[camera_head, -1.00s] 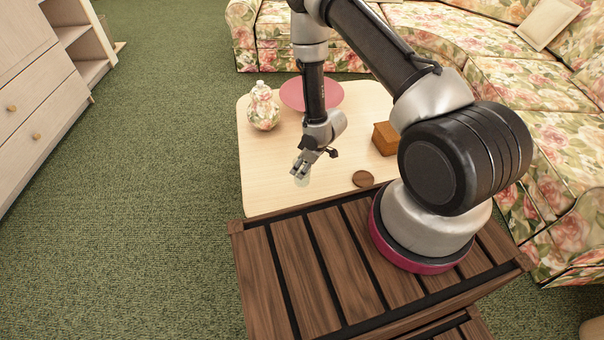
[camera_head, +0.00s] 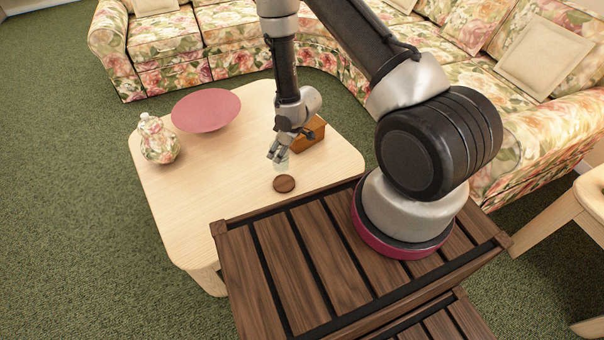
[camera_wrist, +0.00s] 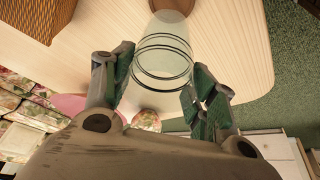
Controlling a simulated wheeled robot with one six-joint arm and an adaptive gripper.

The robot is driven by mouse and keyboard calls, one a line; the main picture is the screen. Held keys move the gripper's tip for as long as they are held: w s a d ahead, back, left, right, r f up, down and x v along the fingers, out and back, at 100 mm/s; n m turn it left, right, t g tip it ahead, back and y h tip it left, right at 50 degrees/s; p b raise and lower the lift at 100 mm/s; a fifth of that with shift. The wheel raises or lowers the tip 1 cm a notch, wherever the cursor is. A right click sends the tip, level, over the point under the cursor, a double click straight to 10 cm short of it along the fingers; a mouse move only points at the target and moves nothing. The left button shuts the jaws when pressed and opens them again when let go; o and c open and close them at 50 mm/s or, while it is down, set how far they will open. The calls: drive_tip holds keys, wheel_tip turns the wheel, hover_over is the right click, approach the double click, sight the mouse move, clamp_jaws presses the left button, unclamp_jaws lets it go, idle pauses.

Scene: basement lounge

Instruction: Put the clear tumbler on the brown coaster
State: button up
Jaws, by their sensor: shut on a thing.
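The clear tumbler (camera_wrist: 163,60) is between the fingers of my gripper (camera_wrist: 163,88) in the wrist view. My gripper (camera_head: 276,157) is shut on it over the pale wooden table. In the head view the tumbler (camera_head: 282,160) is a small, faint shape under the fingertips. The round brown coaster (camera_head: 284,184) lies flat and bare on the table, just in front of the tumbler in the picture. I cannot tell how high the tumbler is above the table.
A pink bowl (camera_head: 206,110) and a floral jar (camera_head: 158,140) stand on the table (camera_head: 200,215) to the left. A brown wooden box (camera_head: 308,136) stands close behind my gripper, to the right. A floral sofa (camera_head: 215,50) lies beyond the table. The table's front left is clear.

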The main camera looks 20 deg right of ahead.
sight(283, 166)
drive_tip(key=f, duration=0.4)
drive_tip(key=shift+d+f, duration=0.35)
drive_tip(key=shift+f, duration=2.35)
drive_tip(key=shift+a, duration=0.1)
drive_tip(key=shift+f, duration=0.15)
drive_tip(key=o, duration=1.4)
drive_tip(key=shift+o, duration=0.2)
